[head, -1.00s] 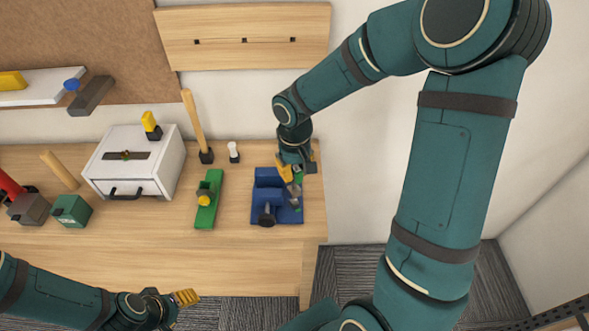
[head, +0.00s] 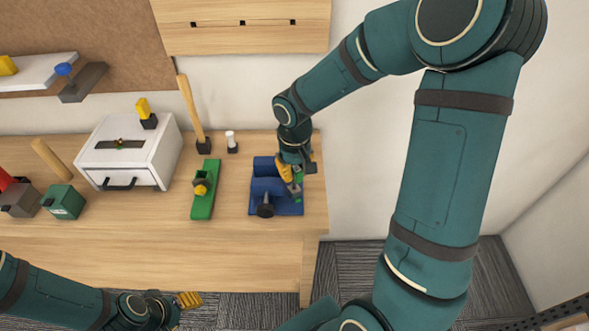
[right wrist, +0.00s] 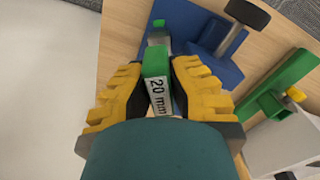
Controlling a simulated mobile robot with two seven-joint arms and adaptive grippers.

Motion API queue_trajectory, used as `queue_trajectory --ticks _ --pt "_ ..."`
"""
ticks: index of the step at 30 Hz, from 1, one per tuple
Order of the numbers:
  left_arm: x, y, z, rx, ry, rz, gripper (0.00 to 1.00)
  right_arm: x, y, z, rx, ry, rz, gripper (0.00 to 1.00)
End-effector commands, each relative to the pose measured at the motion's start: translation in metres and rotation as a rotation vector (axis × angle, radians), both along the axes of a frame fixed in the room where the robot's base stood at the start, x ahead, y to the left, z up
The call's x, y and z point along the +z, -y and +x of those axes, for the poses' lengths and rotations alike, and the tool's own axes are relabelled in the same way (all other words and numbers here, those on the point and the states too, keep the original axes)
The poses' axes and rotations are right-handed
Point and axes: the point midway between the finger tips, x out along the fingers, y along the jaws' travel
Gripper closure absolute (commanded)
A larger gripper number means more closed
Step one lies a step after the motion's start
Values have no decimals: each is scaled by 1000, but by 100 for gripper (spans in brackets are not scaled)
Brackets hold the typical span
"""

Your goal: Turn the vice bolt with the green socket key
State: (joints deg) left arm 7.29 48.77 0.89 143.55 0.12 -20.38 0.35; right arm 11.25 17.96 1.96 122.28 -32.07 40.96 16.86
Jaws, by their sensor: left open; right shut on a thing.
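The blue vice (head: 262,187) stands near the right end of the bench, with a dark handle (head: 265,209) at its front; it also shows in the right wrist view (right wrist: 213,62). My right gripper (head: 293,172) is over the vice's right side. In the right wrist view its yellow fingers (right wrist: 160,88) are shut on the green socket key (right wrist: 155,62), labelled "20 mm". The key's far end points at a grey part by the vice; I cannot tell whether it sits on the bolt. My left gripper (head: 190,299) is open and empty near the bench's front edge.
Left of the vice are a green block with a yellow knob (head: 203,203), a small white-topped piece (head: 232,141) and a wooden handle in a dark holder (head: 190,108). A white drawer box (head: 100,154) stands further left. The front of the bench is clear.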

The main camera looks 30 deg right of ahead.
Motion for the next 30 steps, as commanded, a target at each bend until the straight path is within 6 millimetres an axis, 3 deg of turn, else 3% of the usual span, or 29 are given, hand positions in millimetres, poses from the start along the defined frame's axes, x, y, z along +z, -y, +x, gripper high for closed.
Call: queue_trajectory --ticks 20,30 --pt "-32 1 -4 -10 -8 -2 44 -1 -1 1 -470 4 0 100" --pt "-46 0 -1 -8 0 0 44 -1 -2 2 -855 4 0 100"
